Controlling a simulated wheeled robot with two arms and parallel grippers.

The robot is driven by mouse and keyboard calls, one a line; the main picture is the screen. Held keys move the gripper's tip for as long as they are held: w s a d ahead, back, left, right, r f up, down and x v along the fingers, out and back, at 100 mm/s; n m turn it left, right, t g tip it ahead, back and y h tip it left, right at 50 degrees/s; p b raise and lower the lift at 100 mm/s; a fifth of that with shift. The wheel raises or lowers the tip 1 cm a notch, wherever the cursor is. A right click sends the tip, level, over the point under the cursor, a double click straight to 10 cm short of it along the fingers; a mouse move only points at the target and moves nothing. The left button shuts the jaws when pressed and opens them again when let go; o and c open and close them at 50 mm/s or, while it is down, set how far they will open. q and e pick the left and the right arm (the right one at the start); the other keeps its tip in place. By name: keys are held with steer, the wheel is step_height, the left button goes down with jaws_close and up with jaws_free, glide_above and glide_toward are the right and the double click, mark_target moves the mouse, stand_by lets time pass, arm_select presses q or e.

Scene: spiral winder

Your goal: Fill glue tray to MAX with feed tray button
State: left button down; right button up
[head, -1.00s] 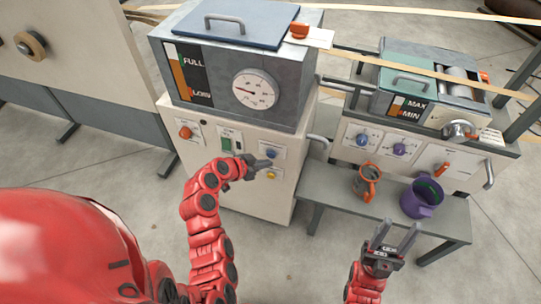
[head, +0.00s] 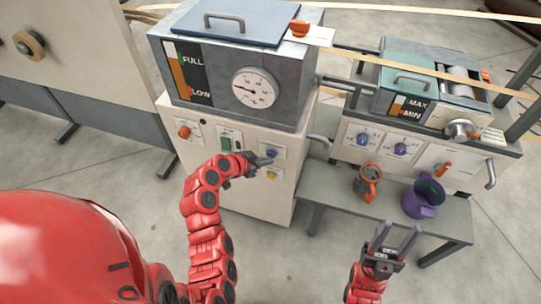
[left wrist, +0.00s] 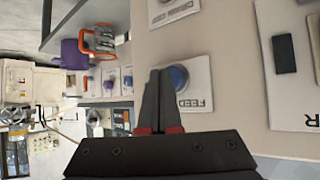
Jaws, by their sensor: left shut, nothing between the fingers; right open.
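The blue button (head: 271,153) is on the front of the left cabinet, on a white plate. In the left wrist view the blue button (left wrist: 178,77) shows with a label reading FEED, its rest hidden by my fingers. My left gripper (head: 268,160) is shut and empty, its tips at the button's edge; I cannot tell whether they touch. It also shows in the left wrist view (left wrist: 156,80). The glue tray (head: 400,80) is on the right machine; its MAX/MIN gauge (head: 396,106) shows an orange-brown column under a pale part. My right gripper (head: 398,238) is open and empty before the bench.
The tank (head: 240,60) above the cabinet has a FULL/LOW gauge and a dial. A yellow button (head: 272,174) sits below the blue one, a green switch (head: 226,143) to its left. An orange-handled jug (head: 368,180) and purple jug (head: 422,198) stand on the bench (head: 330,190).

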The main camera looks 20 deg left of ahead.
arm_select(q)
steer(key=shift+w+b, duration=0.3)
steer(key=shift+w, duration=0.1)
stand_by(1.1)
steer(key=shift+s, duration=0.1)
stand_by(1.9)
steer(key=shift+s+b, duration=0.4)
steer(key=shift+s, duration=0.35)
steer(key=shift+s+a+b, duration=0.1)
steer(key=shift+s+b, duration=0.85)
steer(key=shift+s, duration=1.55)
stand_by(1.2)
